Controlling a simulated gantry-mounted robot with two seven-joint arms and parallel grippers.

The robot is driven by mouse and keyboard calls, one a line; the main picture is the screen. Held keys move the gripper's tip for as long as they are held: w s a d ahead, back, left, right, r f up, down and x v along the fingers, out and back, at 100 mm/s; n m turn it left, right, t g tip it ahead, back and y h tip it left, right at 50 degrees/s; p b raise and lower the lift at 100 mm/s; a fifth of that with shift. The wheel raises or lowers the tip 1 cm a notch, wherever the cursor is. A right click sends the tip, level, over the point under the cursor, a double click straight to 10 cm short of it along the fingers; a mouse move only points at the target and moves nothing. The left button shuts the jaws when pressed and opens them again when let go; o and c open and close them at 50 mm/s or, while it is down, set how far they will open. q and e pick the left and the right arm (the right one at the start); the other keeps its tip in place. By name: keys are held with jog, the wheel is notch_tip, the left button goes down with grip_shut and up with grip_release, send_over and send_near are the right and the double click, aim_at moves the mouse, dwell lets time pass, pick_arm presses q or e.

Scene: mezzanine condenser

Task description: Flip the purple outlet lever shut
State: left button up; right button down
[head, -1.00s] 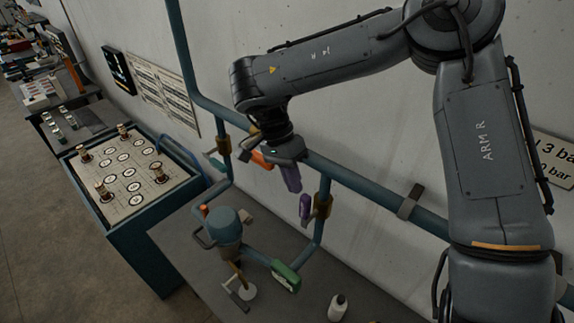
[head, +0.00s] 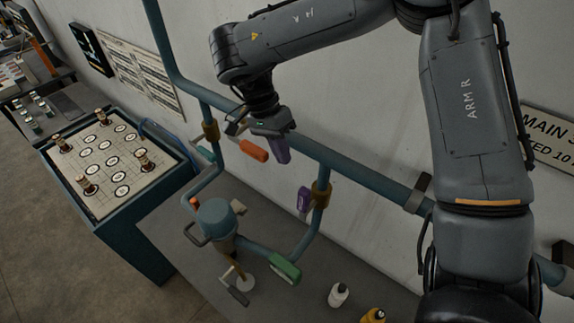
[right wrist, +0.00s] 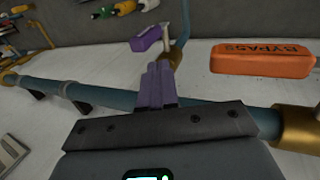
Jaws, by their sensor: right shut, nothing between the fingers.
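The purple outlet lever (head: 303,199) sits beside a brass valve (head: 321,194) on the right-hand vertical pipe, its handle roughly upright. In the right wrist view the purple lever (right wrist: 147,39) shows beyond the fingertips, slightly left of them. My right gripper (head: 282,157) has purple fingers, shut together and empty. It hangs above and left of the lever in the head view, apart from it. In the right wrist view the shut fingers (right wrist: 160,72) point toward the pipe by the lever. My left gripper is not in view.
An orange BYPASS lever (head: 254,150) is close left of the right gripper. A thick teal pipe (head: 365,182) runs along the wall behind. Below are a blue-grey vessel (head: 216,217), a green handle (head: 285,270) and a white bottle (head: 338,295). A game-board table (head: 110,165) stands left.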

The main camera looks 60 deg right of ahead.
aim_at(303, 206)
jog(key=x, duration=0.9)
jog(key=shift+f+p, duration=0.1)
jog(key=shift+p, duration=0.2)
